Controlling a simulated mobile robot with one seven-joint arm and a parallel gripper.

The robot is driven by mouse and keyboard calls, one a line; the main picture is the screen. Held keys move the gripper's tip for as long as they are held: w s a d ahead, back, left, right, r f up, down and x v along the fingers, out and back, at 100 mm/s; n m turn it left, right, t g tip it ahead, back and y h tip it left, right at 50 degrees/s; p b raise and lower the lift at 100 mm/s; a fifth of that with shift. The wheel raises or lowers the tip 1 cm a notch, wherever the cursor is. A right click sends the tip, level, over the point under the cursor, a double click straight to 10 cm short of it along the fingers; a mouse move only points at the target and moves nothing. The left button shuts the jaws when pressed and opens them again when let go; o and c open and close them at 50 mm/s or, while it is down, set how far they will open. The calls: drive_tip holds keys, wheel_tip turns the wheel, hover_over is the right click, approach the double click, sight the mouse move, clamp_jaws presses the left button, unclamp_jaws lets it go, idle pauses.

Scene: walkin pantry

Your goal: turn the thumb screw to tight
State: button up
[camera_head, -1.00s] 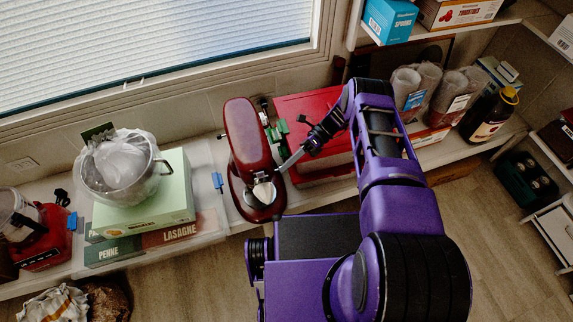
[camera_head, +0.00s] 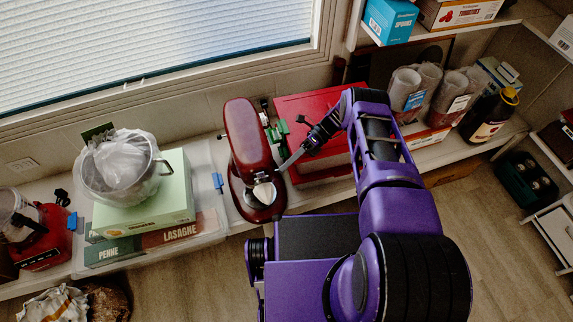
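A dark red stand mixer (camera_head: 248,140) stands on the shelf at the middle, its head pointing toward me. A thumb screw cannot be picked out clearly at this size. My gripper (camera_head: 287,164) reaches in from the right, its narrow grey tip at the right side of the mixer's head near the front. Whether it touches the mixer, and whether its fingers are open or shut, I cannot tell.
A red box (camera_head: 309,103) stands just right of the mixer, behind and under my arm. Plastic-wrapped packages and a dark bottle (camera_head: 488,116) stand at right.

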drive_tip(key=shift+d, duration=0.1)
drive_tip(key=v, duration=0.5)
drive_tip(key=shift+w+d+r, duration=0.15)
drive_tip(key=shift+w, duration=0.25)
drive_tip(key=shift+w+d+r, duration=0.15)
drive_tip(key=shift+w+d, duration=0.1)
drive_tip(key=shift+d, duration=0.45)
